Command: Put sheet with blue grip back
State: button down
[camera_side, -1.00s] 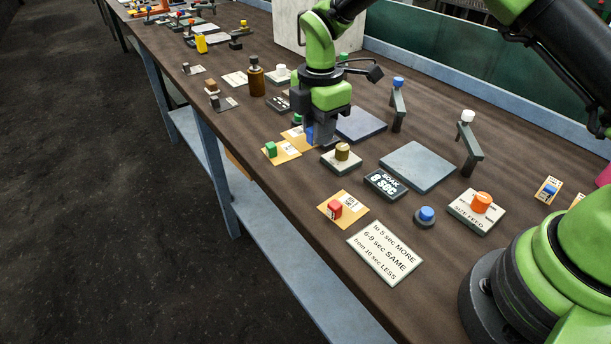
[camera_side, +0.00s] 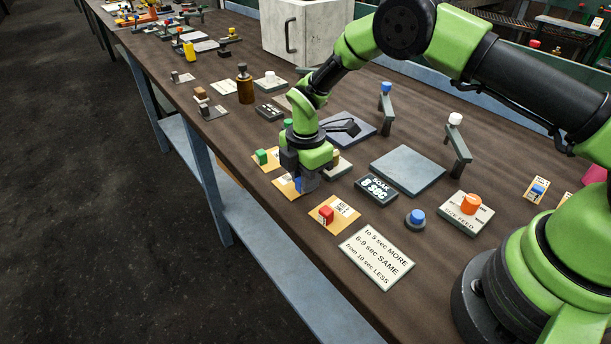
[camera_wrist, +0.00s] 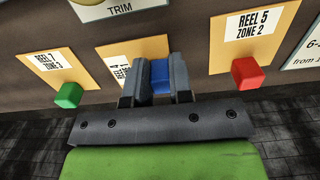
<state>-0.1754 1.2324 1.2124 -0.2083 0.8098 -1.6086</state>
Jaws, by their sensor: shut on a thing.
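The yellow-orange sheet with the blue grip (camera_side: 286,187) is between the green-grip sheet and the red-grip sheet, near the table's front edge. My gripper (camera_side: 302,187) is over it, pointing down, with its fingers shut on the blue grip. In the wrist view the blue grip (camera_wrist: 160,74) is between my gripper's fingers (camera_wrist: 160,82), and the sheet (camera_wrist: 117,66) shows behind and left of them. Part of its label is hidden by a finger. I cannot tell whether the sheet touches the table.
The green-grip sheet (camera_side: 267,160) lies to the left and the red-grip sheet (camera_side: 345,206) to the right. A "SOAK 8 SEC" block (camera_side: 377,190), a grey plate (camera_side: 408,172) and a blue button (camera_side: 415,217) stand behind. A rule card (camera_side: 376,257) lies at front right.

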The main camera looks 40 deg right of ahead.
jog(key=shift+f, duration=0.15)
jog(key=c, duration=1)
grip_release()
jog(key=s+d+r+m+t, duration=0.1)
jog(key=s+r+m, duration=0.15)
jog(key=r, duration=0.85)
jog(key=s+d+r+m+t, duration=0.1)
jog(key=r+m, duration=0.2)
jog(key=r, duration=0.8)
jog(key=s+d+r+m+t+y, duration=0.1)
jog(key=s+r+m+t, duration=0.1)
jog(key=s+r+m, duration=0.5)
jog(key=s+m+t, duration=0.1)
jog(key=s+m, duration=0.2)
jog(key=s, duration=0.2)
jog(key=s+d+r+m+t, duration=0.1)
jog(key=s+m, duration=0.2)
jog(key=s, duration=0.1)
jog(key=s+m+t+y, duration=0.1)
jog(key=s+m, duration=0.2)
jog(key=s, duration=0.2)
jog(key=shift+s+d+r+m, duration=0.15)
jog(key=shift+s+r+m, duration=0.15)
jog(key=shift+r+m, duration=0.05)
